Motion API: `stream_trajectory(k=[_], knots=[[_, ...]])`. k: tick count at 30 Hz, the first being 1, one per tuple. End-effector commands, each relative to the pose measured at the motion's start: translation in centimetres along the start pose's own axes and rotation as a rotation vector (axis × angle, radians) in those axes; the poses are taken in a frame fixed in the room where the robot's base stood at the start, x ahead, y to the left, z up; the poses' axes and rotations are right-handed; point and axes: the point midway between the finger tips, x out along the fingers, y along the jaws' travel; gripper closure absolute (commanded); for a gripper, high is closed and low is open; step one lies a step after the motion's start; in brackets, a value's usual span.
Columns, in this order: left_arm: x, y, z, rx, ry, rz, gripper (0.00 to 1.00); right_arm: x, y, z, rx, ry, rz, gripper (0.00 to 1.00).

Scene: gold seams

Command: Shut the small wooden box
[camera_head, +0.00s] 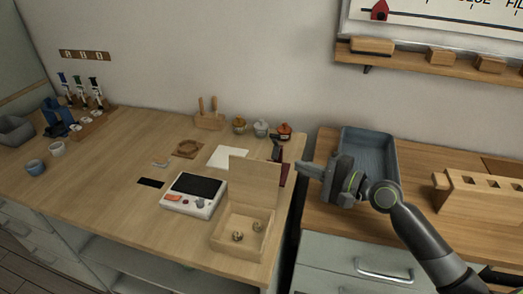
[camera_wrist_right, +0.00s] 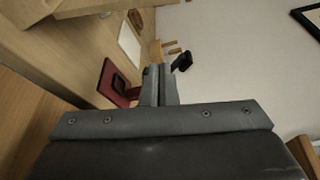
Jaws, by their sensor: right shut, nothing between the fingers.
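The small wooden box (camera_head: 238,236) stands near the front right of the left-hand wooden table. It is open, and its lid (camera_head: 254,182) stands up at the back edge, leaning slightly. Two small round items (camera_head: 257,226) lie inside. My right gripper (camera_head: 303,170) is shut and empty. It is to the right of the lid, apart from it, near the table's right edge. In the right wrist view its closed fingers (camera_wrist_right: 160,80) show with nothing held. I cannot surely make out the box there. My left gripper is not in view.
A white device with a dark screen (camera_head: 194,194) lies left of the box. A dark red flat item (camera_wrist_right: 114,84) is beside my right fingers. Several small jars (camera_head: 261,128) stand behind. A blue-grey tray (camera_head: 370,154) is on the right-hand table, past a gap.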

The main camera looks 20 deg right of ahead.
Motion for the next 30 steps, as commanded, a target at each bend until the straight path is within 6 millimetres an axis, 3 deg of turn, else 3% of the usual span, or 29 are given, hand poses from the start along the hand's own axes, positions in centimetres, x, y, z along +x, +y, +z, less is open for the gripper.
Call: stream_trajectory(k=[5,9,12,20,25,30], knots=[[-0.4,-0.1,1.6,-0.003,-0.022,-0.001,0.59,1.2,-0.2,0.0,0.003,-0.001,-0.005,1.00],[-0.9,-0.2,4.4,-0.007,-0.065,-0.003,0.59,3.2,-0.2,0.1,0.005,-0.002,-0.005,1.00],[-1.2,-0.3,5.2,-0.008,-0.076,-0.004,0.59,4.9,-0.2,0.1,0.003,-0.002,-0.005,1.00],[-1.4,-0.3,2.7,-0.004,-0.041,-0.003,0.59,9.9,-0.2,0.1,0.004,-0.003,-0.004,1.00],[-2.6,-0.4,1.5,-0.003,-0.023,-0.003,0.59,9.2,-0.2,2.4,0.001,-0.002,0.000,1.00],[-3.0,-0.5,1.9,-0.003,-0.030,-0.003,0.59,8.7,-0.1,3.6,0.000,-0.001,0.000,1.00]])
